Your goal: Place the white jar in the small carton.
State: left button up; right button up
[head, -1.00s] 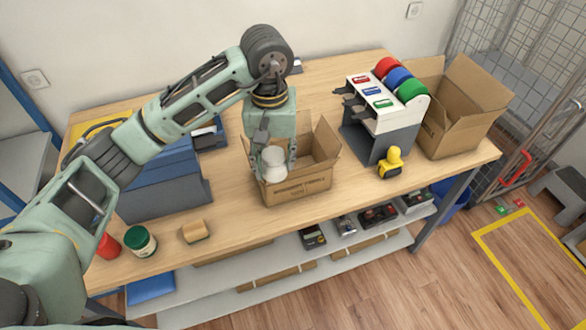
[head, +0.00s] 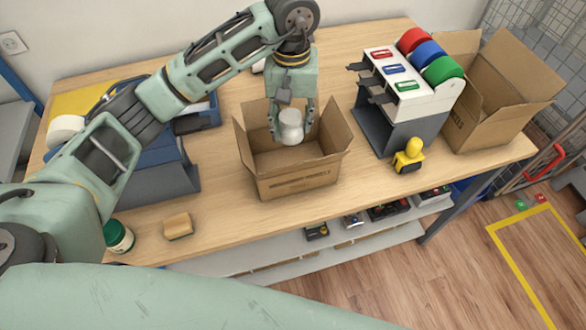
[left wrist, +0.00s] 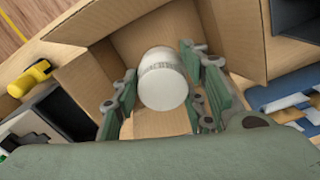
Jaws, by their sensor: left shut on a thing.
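The white jar (head: 291,126) is between the fingers of my left gripper (head: 291,128), which is shut on it. The small carton (head: 298,180) stands open on the table with its flaps spread. In the head view the jar is over the carton's opening, towards its back part. The left wrist view shows the jar (left wrist: 163,80) between my fingers (left wrist: 160,95) with the carton's inside (left wrist: 205,22) around and beyond it. I cannot tell whether the jar touches the carton floor. My right gripper is not in view.
A larger open carton (head: 495,100) is farther right. A sponge (head: 178,226) and a green-lidded jar (head: 118,236) are at front left. Table front is mostly clear.

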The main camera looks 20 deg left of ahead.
aim_at(293, 129)
pick_arm(q)
jog(key=shift+w+f+b, duration=0.15)
jog(key=shift+f+b, duration=0.3)
jog(key=shift+f, duration=0.45)
jog(key=shift+w+f+b, duration=0.2)
jog(key=shift+f+b, duration=0.4)
jog(key=shift+f, duration=0.25)
notch_tip(293, 129, down, 10)
jog(key=p, duration=0.3)
jog(key=shift+r, duration=0.25)
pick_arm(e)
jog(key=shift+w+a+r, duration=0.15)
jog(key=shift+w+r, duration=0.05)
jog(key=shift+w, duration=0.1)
pick_arm(q)
jog(key=shift+f, duration=0.1)
